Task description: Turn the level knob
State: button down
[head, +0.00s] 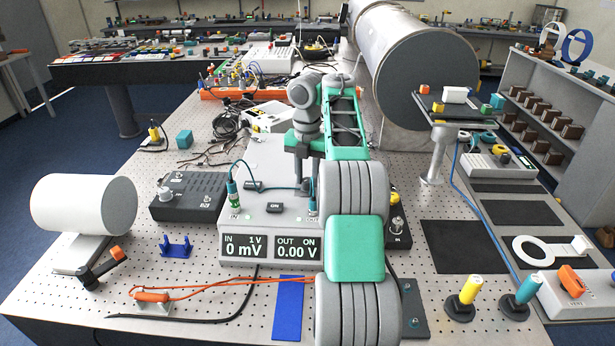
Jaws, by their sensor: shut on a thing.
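The grey box with two displays (229,243) stands in the middle of the perforated table; they read "IN 1 V 0 mV" and "OUT ON 0.00 V". An ON button (275,207) is on the box top. A teal plug (233,192) stands at IN, and a teal cable runs across toward OUT.
A black box with knobs (187,196) stands left of the grey box. A white cylinder (84,205) lies at far left. A blue holder (175,246) and an orange-cabled clip (152,296) are in front. Another black knob unit (397,226) is close right of my arm.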

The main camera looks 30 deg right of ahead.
jog(key=m+b, duration=0.1)
jog(key=m, duration=0.5)
jog(key=shift+m, duration=0.3)
jog(key=m+b, duration=0.1)
jog(key=m, duration=1.1)
jog(key=shift+m, duration=0.4)
jog(key=m, duration=0.6)
jog(key=shift+w, duration=0.1)
jog(key=m+p, duration=0.1)
jog(key=m, duration=0.3)
jog(key=shift+r+m+p, duration=0.2)
jog(key=shift+m+p, duration=0.15)
jog(key=shift+m, duration=0.05)
jog(key=m+p, duration=0.3)
jog(key=m, duration=0.2)
jog(key=shift+p, duration=0.3)
jog(key=m+p, duration=0.2)
jog(key=m, duration=0.4)
jog(key=shift+d+f, duration=0.1)
jog(key=m+p, duration=0.1)
jog(key=m, duration=0.3)
jog(key=shift+p, duration=0.3)
jog(key=shift+f+m, duration=0.1)
jog(key=shift+m, duration=0.2)
